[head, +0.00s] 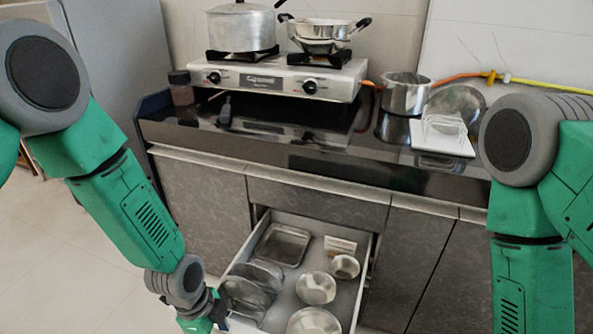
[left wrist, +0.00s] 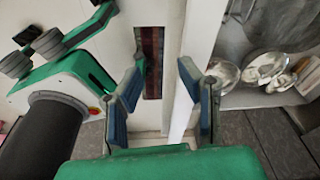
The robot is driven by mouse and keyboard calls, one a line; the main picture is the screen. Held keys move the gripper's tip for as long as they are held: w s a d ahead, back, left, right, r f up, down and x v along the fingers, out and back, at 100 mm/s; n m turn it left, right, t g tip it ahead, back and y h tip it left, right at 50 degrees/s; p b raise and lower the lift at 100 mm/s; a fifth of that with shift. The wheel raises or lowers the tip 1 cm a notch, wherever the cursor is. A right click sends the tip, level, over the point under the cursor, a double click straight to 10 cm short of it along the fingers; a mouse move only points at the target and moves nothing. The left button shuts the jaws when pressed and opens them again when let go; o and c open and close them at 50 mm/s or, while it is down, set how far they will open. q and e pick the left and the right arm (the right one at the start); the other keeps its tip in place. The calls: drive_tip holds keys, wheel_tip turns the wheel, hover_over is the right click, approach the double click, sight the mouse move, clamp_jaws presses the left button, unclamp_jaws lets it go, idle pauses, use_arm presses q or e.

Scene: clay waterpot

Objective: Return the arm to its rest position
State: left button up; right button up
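My left arm (head: 130,205) comes in from the left in the head view and hangs down beside the open drawer. My left gripper (left wrist: 162,72) shows in the left wrist view with its two blue fingers apart and nothing held between them. In the head view only its wrist end shows, at the bottom edge, by the drawer's left wall. My right arm (head: 533,285) hangs down at the right of the head view, in front of the counter. Its gripper is below the picture and hidden.
An open drawer (head: 358,292) holds metal bowls (head: 316,288), plates and a tray (head: 282,245); bowls also show in the left wrist view (left wrist: 222,76). Above, the black counter carries a gas stove (head: 278,78) with pots, another pot (head: 406,94) and a white rack (head: 442,136). Floor at left is clear.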

use_arm(q)
drive_tip(key=s+a+n+y+p, duration=0.1)
drive_tip(key=s+a+n+p, duration=0.1)
drive_tip(key=s+a+n, duration=0.4)
drive_tip(key=s+a+r+n+y+p, duration=0.1)
drive_tip(key=s+a+n, duration=0.5)
drive_tip(key=s+n, duration=0.6)
drive_tip(key=shift+s+r+n+t+p, duration=0.3)
drive_tip(key=shift+s+n+p, duration=0.15)
drive_tip(key=shift+s, duration=0.35)
drive_tip(key=shift+a+f, duration=0.1)
drive_tip(key=shift+a, duration=0.05)
